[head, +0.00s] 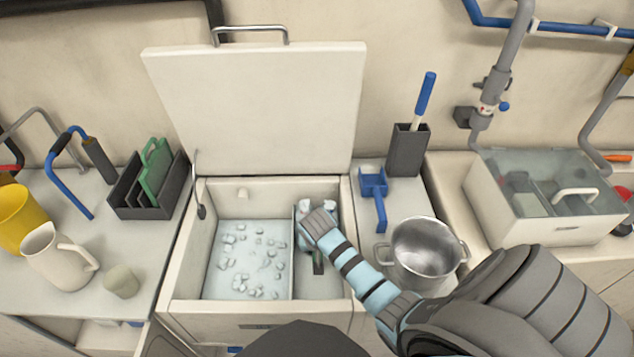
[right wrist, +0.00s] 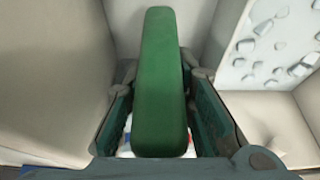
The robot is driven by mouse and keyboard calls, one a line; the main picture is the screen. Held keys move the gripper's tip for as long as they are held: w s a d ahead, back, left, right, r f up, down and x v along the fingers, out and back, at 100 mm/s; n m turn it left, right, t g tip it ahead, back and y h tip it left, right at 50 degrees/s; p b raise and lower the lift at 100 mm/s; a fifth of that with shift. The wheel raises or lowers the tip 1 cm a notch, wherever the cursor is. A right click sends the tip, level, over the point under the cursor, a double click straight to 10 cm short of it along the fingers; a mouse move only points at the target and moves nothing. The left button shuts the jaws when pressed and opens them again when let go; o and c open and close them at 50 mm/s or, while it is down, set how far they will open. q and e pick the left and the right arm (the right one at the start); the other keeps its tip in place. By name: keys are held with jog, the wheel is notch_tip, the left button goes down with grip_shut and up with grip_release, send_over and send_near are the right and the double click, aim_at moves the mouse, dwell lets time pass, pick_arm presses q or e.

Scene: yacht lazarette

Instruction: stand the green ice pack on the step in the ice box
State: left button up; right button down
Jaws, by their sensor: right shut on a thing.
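My right gripper (head: 317,258) reaches down into the right part of the open ice box (head: 242,308), beside the ice. It is shut on the green ice pack (right wrist: 160,85), which stands out lengthwise between the two fingers in the right wrist view. In the head view my wrist hides most of the pack. The pale floor or step (head: 318,286) in the right part of the box shows just in front of the gripper. I cannot tell whether the pack touches it. My left gripper is not in view.
Ice cubes (head: 250,262) lie left of a thin divider (head: 293,262). The raised lid (head: 255,110) stands behind the box. A metal pot (head: 425,255) and a blue scoop (head: 374,190) are to the right. A dark rack (head: 168,201) holding a green board (head: 155,170) stands left.

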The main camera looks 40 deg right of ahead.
jog(key=f, duration=0.1)
jog(key=f+b, duration=0.1)
jog(key=f, duration=0.1)
jog(key=f+b, duration=0.1)
jog(key=shift+s+f, duration=0.15)
jog(key=shift+s, duration=0.15)
jog(key=shift+f, duration=0.1)
jog(key=shift+w, duration=0.1)
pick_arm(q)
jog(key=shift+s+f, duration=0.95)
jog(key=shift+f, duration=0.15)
pick_arm(e)
jog(key=c, duration=1.4)
grip_release()
jog(key=shift+o, duration=0.2)
